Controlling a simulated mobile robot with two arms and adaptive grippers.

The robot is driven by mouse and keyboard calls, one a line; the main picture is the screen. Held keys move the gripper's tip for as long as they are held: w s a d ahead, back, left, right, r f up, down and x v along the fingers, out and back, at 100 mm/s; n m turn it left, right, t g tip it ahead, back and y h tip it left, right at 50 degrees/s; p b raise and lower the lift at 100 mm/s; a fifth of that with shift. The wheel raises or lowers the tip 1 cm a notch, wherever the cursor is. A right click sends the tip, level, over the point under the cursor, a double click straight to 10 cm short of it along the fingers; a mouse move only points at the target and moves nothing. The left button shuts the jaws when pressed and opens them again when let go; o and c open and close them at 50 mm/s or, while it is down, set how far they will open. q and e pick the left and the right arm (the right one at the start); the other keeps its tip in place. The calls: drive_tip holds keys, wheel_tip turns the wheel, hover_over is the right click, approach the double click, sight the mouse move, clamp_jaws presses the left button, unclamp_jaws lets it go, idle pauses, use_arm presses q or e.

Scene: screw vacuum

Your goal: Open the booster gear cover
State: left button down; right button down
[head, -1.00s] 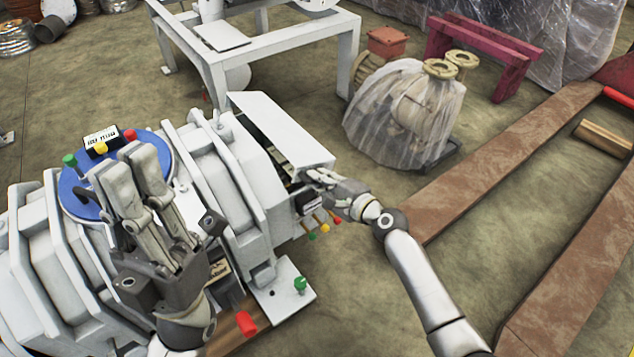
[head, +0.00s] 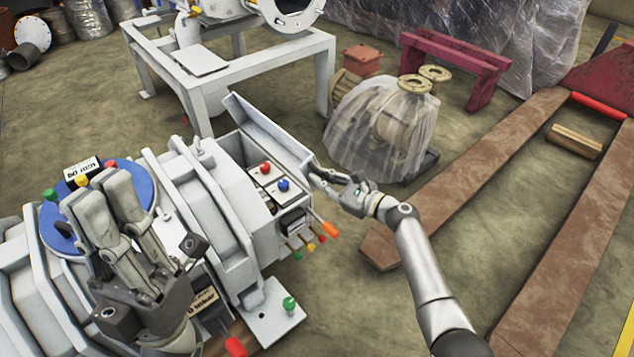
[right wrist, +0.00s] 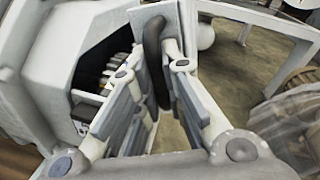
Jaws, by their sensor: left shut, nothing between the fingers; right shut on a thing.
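The booster gear cover (head: 265,130) is a white panel on the box at the right end of the grey-white machine (head: 215,165). It stands swung up and tilted toward the far side, so the box interior shows a red knob (head: 265,168) and a blue knob (head: 284,184). My right gripper (head: 318,172) is at the cover's right end, shut on its dark handle (right wrist: 152,50), which shows between the fingers in the right wrist view. My left gripper (head: 95,197) is shut and empty, over the machine's left part beside the blue round lid (head: 135,175).
An orange-tipped lever (head: 328,228) and several small coloured knobs stick out below the box. A white frame stand (head: 215,80) stands behind it. A plastic-wrapped unit (head: 375,130) stands behind my right arm. Brown forks (head: 480,160) lie at the right.

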drive_tip(key=shift+w+d+f+m, duration=0.15)
drive_tip(key=shift+w+d+m, duration=0.2)
drive_tip(key=shift+d+m, duration=0.35)
drive_tip(key=shift+a, duration=0.1)
drive_tip(key=c, duration=1.5)
unclamp_jaws()
drive_tip(key=v, duration=1.2)
drive_tip(key=shift+f, duration=0.15)
